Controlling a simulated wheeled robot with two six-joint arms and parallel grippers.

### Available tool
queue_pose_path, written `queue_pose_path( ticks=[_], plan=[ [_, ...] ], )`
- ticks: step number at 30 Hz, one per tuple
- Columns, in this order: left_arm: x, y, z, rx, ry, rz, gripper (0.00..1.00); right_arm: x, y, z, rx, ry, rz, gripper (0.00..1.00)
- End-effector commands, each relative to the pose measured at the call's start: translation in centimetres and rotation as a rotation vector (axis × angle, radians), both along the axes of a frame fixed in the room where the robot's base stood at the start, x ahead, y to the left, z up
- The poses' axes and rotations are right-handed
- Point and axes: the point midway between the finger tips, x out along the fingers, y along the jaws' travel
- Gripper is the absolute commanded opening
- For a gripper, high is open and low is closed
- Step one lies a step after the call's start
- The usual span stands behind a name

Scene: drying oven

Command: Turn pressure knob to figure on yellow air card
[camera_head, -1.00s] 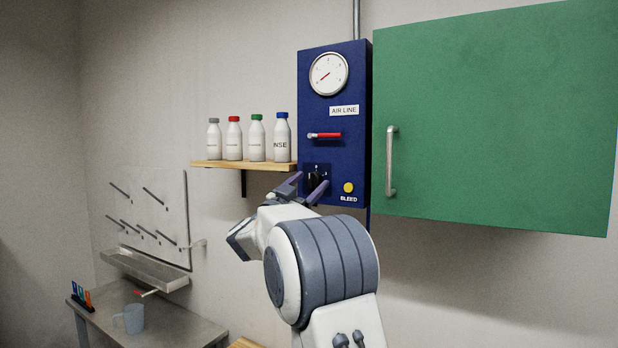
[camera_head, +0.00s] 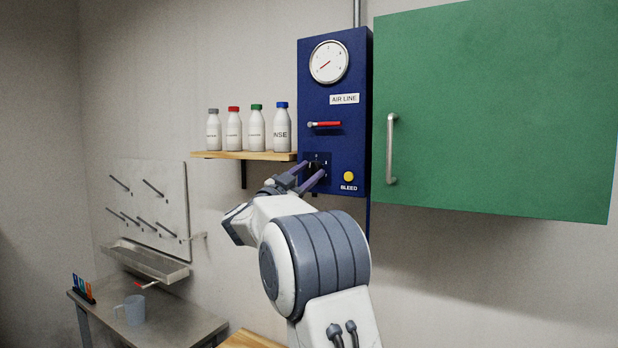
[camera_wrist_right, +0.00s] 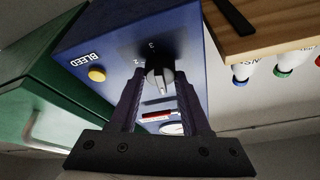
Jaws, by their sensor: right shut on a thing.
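The black pressure knob (camera_wrist_right: 158,80) sits on the lower front of the blue air line panel (camera_head: 337,83). In the head view my right gripper (camera_head: 312,174) reaches up to it and hides most of it. The right wrist view shows the fingers of my right gripper (camera_wrist_right: 160,84) on both sides of the knob, shut on it. A grey pointer shows on the knob, and scale figures are printed beside it. The round gauge (camera_head: 329,62) at the panel's top has a red needle pointing to the lower left. The yellow air card is not visible. My left gripper is not in view.
A red lever (camera_head: 325,124) and a yellow BLEED button (camera_head: 348,176) are on the panel. A green cabinet (camera_head: 500,110) stands close at right. A shelf (camera_head: 240,155) with several bottles is at left. Below left is a table (camera_head: 170,325) with a mug (camera_head: 134,309).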

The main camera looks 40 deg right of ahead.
Motion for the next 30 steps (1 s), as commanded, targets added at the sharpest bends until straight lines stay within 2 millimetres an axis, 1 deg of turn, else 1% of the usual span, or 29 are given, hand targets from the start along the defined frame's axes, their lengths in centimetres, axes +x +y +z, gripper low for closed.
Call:
queue_pose_path(
  ticks=[1,3,11,21,30],
  plan=[
    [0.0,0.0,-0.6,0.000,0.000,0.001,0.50,0.1,0.1,-0.2,0.011,-0.036,0.000,0.00],
    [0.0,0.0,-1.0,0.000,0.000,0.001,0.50,0.1,0.1,-0.2,0.035,-0.091,0.001,0.00],
    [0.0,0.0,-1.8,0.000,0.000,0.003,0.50,0.2,0.1,0.0,0.128,-0.317,0.000,0.00],
    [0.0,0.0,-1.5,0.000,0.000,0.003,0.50,0.4,0.2,0.3,0.245,-0.594,0.000,0.00],
    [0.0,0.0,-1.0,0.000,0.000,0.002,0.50,0.4,0.2,0.3,0.312,-0.758,-0.001,0.00]
  ],
)
